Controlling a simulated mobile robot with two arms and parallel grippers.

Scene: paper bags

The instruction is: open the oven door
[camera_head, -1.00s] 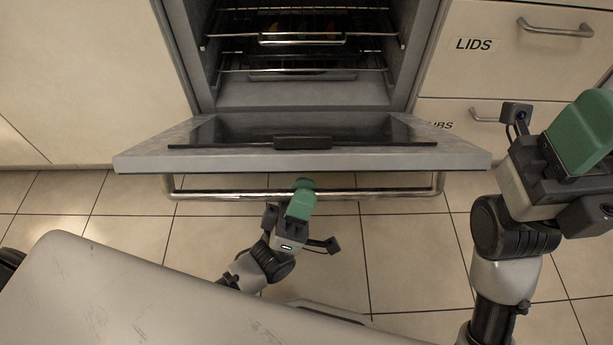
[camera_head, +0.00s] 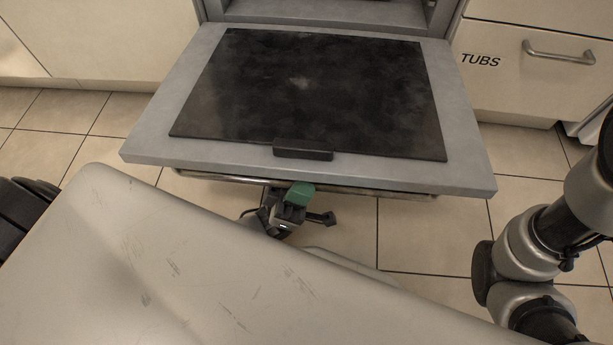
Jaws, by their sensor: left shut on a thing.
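The oven door (camera_head: 460,176) is folded far down and looks close to level, with its dark glass inner face (camera_head: 320,85) turned up. Its metal handle bar (camera_head: 370,188) runs under the front edge and is partly hidden by the door. My left gripper (camera_head: 294,190) has green fingers and is shut on the handle bar near its middle, just below the door's front edge; the fingertips are partly hidden. My right arm (camera_head: 540,240) shows at the right edge, but its gripper is out of view.
The oven opening (camera_head: 330,10) shows only at the top edge. A drawer marked TUBS (camera_head: 510,60) with a metal handle (camera_head: 560,52) stands to the right. Pale cabinet fronts (camera_head: 100,40) are on the left. Tiled floor (camera_head: 430,235) lies free around the door.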

